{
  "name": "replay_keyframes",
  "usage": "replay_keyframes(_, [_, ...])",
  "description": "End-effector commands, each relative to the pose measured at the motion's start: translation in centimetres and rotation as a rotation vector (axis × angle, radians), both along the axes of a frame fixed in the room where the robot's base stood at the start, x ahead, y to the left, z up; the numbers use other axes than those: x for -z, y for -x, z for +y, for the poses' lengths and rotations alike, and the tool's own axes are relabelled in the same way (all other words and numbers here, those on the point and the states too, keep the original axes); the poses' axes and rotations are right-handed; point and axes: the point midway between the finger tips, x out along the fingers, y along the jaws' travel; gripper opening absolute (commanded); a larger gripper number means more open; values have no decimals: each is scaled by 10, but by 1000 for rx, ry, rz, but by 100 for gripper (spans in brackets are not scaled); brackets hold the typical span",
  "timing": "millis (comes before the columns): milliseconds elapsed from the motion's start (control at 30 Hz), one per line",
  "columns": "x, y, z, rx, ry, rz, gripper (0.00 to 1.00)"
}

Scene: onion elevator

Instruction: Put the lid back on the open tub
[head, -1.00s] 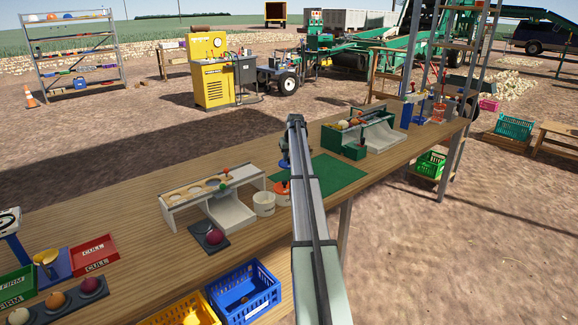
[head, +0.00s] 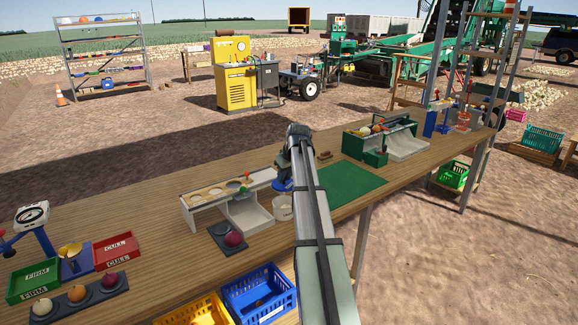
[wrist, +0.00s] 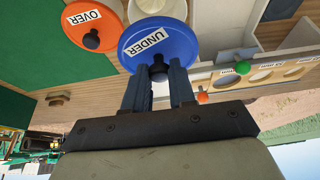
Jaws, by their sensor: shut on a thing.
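My gripper (wrist: 158,82) is shut on the dark knob of a round blue lid (wrist: 160,48) labelled UNDER. In the head view, a sliver of the blue lid (head: 283,186) shows left of my arm. A white tub (head: 283,207) stands on the bench just in front of it. In the wrist view, a pale tub (wrist: 155,8) shows partly behind the lid's upper edge. I cannot tell whether lid and tub touch. An orange lid (wrist: 92,27) labelled OVER, with a dark knob, lies beside the blue lid. My arm hides it in the head view.
A sizing rack with round holes (head: 225,188) and its white chute (head: 248,215) stand left of the tub. A green mat (head: 350,182) lies to the right. A dark tray with a red onion (head: 233,239) is nearby. A blue crate (head: 260,292) sits at the front.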

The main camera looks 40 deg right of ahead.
Motion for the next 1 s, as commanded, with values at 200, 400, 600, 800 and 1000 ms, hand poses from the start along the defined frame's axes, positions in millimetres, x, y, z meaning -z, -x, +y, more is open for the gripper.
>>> replay_keyframes(200, [1,2,4,-117,0,0,0])
replay_keyframes(400, [4,3,4,-144,0,1,0])
replay_keyframes(600, [12,3,4,-143,0,0,0])
replay_keyframes(800, [26,3,4,-143,0,1,0])
replay_keyframes(1000, [42,3,4,-143,0,0,0])
